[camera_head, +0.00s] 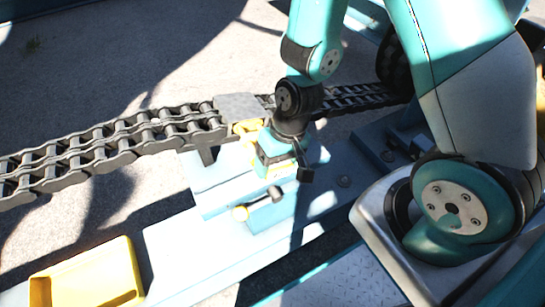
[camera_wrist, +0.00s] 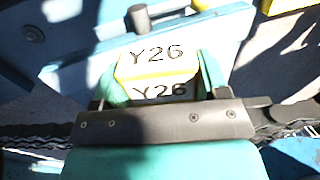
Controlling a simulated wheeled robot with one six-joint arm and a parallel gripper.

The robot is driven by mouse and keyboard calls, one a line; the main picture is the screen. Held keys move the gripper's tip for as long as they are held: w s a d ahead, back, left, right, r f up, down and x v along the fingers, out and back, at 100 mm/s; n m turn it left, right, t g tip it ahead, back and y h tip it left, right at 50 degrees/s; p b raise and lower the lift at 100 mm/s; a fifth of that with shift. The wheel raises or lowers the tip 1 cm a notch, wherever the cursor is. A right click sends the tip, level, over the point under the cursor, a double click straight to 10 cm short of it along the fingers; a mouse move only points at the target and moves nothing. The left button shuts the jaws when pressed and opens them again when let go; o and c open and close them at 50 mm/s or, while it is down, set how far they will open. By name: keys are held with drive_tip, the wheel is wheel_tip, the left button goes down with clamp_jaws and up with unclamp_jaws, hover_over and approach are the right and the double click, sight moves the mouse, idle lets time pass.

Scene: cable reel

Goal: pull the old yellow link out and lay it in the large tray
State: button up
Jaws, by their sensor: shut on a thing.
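My gripper (camera_head: 279,158) points down over the blue bench beside the chain. In the wrist view its two teal fingers (camera_wrist: 160,80) are closed on the sides of a yellow piece marked Y26 (camera_wrist: 158,68). In the head view a little of this held piece (camera_head: 264,170) shows low at the fingers. Another yellow part (camera_head: 247,127) sits in line with the dark chain (camera_head: 110,143), by a grey block (camera_head: 238,105). Whether the held piece touches the chain or bench is hidden. A yellow tray (camera_head: 95,280), bare where visible, lies at the lower left.
The bench between there and the tray is mostly clear. Dark brackets (camera_head: 210,155) stand under the chain.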

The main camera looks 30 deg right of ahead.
drive_tip(key=shift+s+r+p, duration=0.1)
drive_tip(key=shift+s+p, duration=0.05)
drive_tip(key=shift+p, duration=0.25)
drive_tip(key=shift+s+p, duration=0.25)
drive_tip(key=shift+p, duration=0.2)
drive_tip(key=shift+s, duration=0.1)
drive_tip(key=shift+s+p, duration=1)
drive_tip(key=shift+p, duration=1)
drive_tip(key=shift+s+p, duration=0.2)
drive_tip(key=shift+p, duration=0.2)
drive_tip(key=shift+s+p, duration=0.85)
drive_tip(key=shift+p, duration=0.55)
